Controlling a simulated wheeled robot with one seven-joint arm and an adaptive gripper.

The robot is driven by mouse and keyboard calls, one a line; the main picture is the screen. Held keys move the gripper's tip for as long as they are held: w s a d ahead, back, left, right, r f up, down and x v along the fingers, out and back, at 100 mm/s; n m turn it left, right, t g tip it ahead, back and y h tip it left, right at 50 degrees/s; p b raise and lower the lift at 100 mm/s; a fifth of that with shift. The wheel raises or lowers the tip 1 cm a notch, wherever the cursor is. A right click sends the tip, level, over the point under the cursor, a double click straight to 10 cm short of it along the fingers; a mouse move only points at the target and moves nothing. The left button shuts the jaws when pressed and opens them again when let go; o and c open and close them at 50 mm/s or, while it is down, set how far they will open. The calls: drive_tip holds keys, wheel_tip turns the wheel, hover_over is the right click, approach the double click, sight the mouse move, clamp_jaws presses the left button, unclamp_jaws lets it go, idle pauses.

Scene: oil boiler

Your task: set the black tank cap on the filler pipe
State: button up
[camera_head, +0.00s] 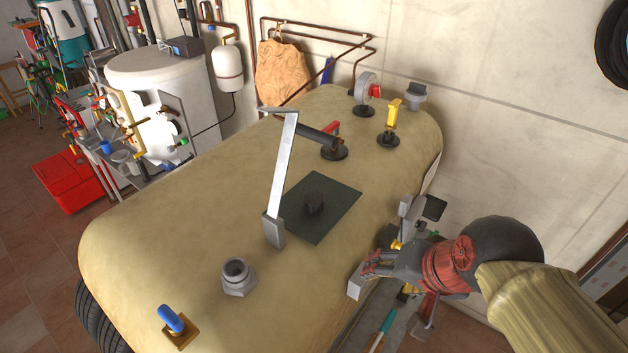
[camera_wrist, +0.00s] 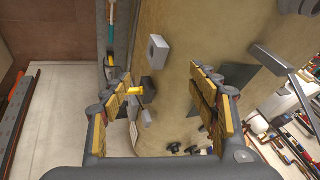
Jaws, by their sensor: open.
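My gripper (camera_head: 377,256) is at the tank's right edge, right of and apart from the cap and pipe. In the wrist view my gripper (camera_wrist: 160,85) has its yellow-padded fingers wide apart with nothing held. There the mat (camera_wrist: 238,76) is partly behind the right finger, and the cap cannot be made out.
A tall metal lever arm (camera_head: 283,170) stands between the pipe and the mat. A blue-handled valve (camera_head: 172,320) is at the near left. A red-handled valve (camera_head: 331,140), yellow valve (camera_head: 390,122) and gauge (camera_head: 367,92) stand behind. A grey block (camera_head: 356,286) is near my gripper.

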drive_tip(key=w+a+r+m+y+p, duration=0.1)
drive_tip(key=w+a+r+m+y, duration=0.2)
drive_tip(key=w+a+m, duration=0.45)
drive_tip(key=m+y, duration=0.2)
drive_tip(key=m, duration=1.2)
approach(316, 199)
drive_tip(key=a+f, duration=0.2)
drive_tip(key=shift+w+f+t, duration=0.25)
drive_tip(key=shift+f+t, duration=0.05)
drive_tip(key=shift+x, duration=1.15)
drive_tip(key=x, duration=0.2)
drive_tip(key=p+x, duration=0.1)
drive_tip(key=x, duration=0.2)
drive_tip(key=shift+w+f, duration=0.1)
drive_tip(key=shift+w, duration=0.25)
drive_tip(key=shift+s, duration=0.1)
drive_tip(key=shift+c, duration=0.2)
drive_tip(key=shift+c, duration=1.2)
drive_tip(key=c, duration=0.9)
